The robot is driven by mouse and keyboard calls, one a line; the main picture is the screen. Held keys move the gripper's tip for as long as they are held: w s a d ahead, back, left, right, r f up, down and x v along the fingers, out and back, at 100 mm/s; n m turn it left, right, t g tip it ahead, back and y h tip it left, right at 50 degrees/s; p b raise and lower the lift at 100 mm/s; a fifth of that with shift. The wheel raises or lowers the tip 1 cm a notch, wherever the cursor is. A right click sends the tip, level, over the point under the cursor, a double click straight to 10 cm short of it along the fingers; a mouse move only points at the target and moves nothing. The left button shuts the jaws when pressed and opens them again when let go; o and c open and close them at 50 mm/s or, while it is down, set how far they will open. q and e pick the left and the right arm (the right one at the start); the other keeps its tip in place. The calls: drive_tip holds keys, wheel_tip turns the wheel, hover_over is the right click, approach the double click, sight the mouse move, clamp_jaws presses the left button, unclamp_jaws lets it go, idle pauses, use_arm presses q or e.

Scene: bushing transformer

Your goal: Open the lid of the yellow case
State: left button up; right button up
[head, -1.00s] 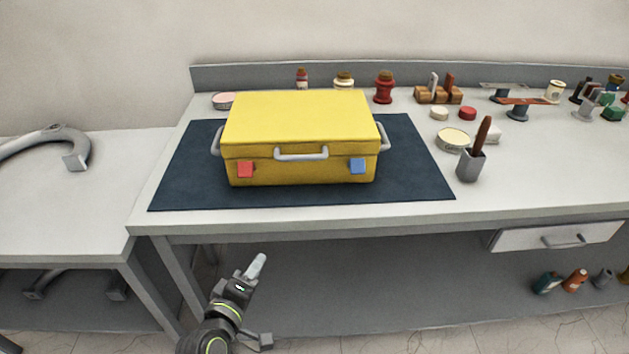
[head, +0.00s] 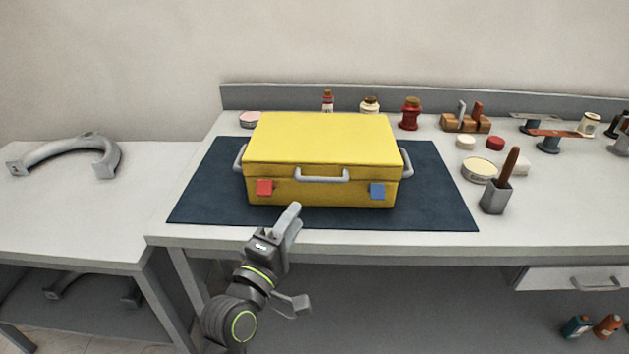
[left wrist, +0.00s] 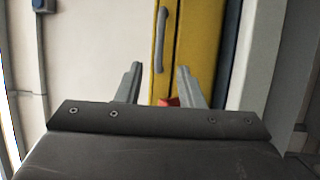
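The yellow case (head: 322,140) sits shut on a dark blue mat (head: 440,200) on the workbench. Its front has a grey handle (head: 321,175), a red latch (head: 264,187) on the left and a blue latch (head: 377,191) on the right. My left gripper (head: 290,215) is in front of the case, below the red latch and apart from it. In the left wrist view its two fingers (left wrist: 157,88) are spread and empty, with the yellow case (left wrist: 197,40) and part of the red latch (left wrist: 168,102) beyond them. My right gripper is not in view.
Jars, including a red jar (head: 410,115), stand behind the case. A grey holder (head: 496,196), a round tin (head: 479,170) and tools stand to the right. A grey curved part (head: 65,150) lies on the left table. The mat is clear around the case.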

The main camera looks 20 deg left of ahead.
use_arm(q)
drive_tip(key=p+x, duration=0.2)
drive_tip(key=x, duration=0.7)
drive_tip(key=shift+w, duration=0.35)
clamp_jaws()
